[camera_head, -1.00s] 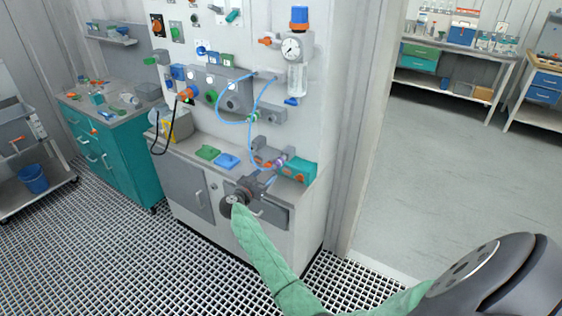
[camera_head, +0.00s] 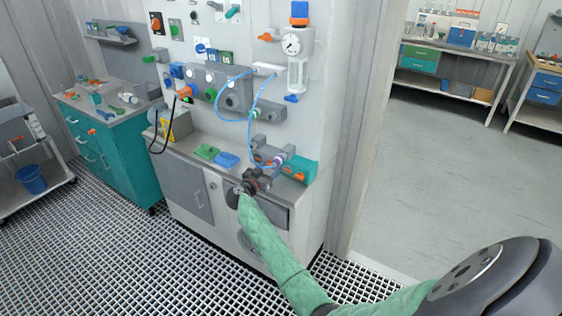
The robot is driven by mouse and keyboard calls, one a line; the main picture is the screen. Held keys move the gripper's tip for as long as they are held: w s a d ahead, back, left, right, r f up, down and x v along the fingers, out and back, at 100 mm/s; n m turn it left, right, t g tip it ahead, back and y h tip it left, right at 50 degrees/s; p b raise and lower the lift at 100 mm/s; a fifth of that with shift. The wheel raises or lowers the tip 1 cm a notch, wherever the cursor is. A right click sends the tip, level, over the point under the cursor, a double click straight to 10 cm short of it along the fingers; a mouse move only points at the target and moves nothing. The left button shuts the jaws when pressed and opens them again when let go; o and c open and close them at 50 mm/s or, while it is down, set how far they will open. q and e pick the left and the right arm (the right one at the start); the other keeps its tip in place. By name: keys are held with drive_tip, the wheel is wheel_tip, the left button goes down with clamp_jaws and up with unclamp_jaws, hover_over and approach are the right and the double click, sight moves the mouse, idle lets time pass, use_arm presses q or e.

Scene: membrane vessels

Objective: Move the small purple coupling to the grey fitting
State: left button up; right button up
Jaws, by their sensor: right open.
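The small purple coupling (camera_head: 279,160) sits at the lower end of a blue hose (camera_head: 251,132), above the grey counter by the wall panel. My right gripper (camera_head: 266,174) is open, just below and left of the coupling and apart from it. Its wrist partly covers the counter's front edge. A grey fitting (camera_head: 276,113) sticks out of the panel above the coupling, with a green ring at its left end. Other grey blocks are near, so I cannot tell which is the task's fitting. My left gripper is out of view.
A teal and orange box (camera_head: 299,170) stands right of the coupling. A green tray (camera_head: 207,152) and a blue tray (camera_head: 227,160) lie to the left. A gauge (camera_head: 292,44) with a clear bowl hangs above. The hose loops across the panel front.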

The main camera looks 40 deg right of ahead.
sight(273, 166)
drive_tip(key=shift+w+d+f+b, duration=0.1)
drive_tip(key=shift+w+d+b, duration=0.1)
drive_tip(key=shift+d+b, duration=0.25)
drive_tip(key=shift+w+d+p, duration=0.1)
drive_tip(key=shift+d+p, duration=0.2)
drive_tip(key=shift+p, duration=0.05)
drive_tip(key=shift+d, duration=0.15)
drive_tip(key=shift+w+d+p, duration=0.3)
drive_tip(key=shift+d, duration=0.3)
drive_tip(key=shift+w+d+r, duration=0.15)
drive_tip(key=shift+d+r, duration=0.05)
drive_tip(key=shift+d, duration=0.15)
drive_tip(key=shift+w+d+p, duration=0.15)
drive_tip(key=shift+d+p, duration=0.15)
drive_tip(key=shift+d, duration=0.1)
drive_tip(key=shift+d+f, duration=0.1)
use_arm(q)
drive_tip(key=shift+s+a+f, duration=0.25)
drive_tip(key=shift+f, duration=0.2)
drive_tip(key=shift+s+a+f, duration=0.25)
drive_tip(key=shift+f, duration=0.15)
